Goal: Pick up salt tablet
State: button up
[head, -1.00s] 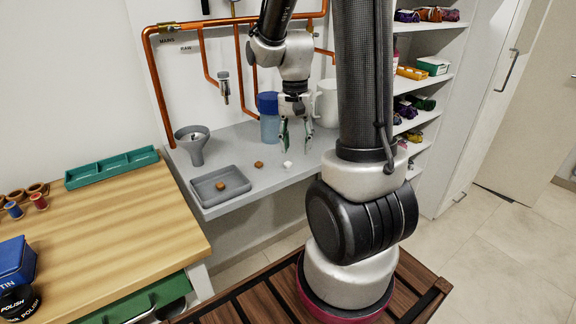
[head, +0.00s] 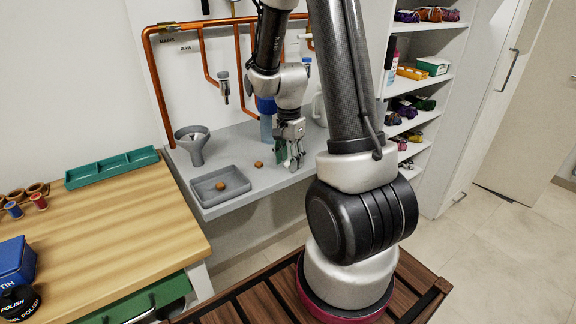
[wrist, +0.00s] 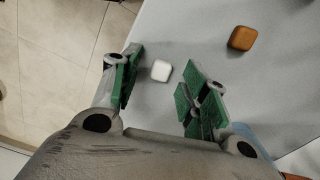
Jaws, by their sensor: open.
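The salt tablet (wrist: 161,70), a small white rounded block, lies on the grey counter in the wrist view. It sits between the fingertips of my gripper (wrist: 160,78), a little past them, with a gap on each side. My gripper is open, its green-padded fingers apart and empty. In the head view my gripper (head: 289,160) points down at the counter near its front edge and hides the white tablet.
A brown tablet (wrist: 242,38) lies on the counter nearby; it also shows in the head view (head: 258,164). Another brown piece (head: 220,186) lies in the grey tray (head: 205,201). A grey funnel vessel (head: 191,146) stands left, and a blue container (head: 267,128) behind my gripper.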

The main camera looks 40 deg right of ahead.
jog(key=c, duration=0.8)
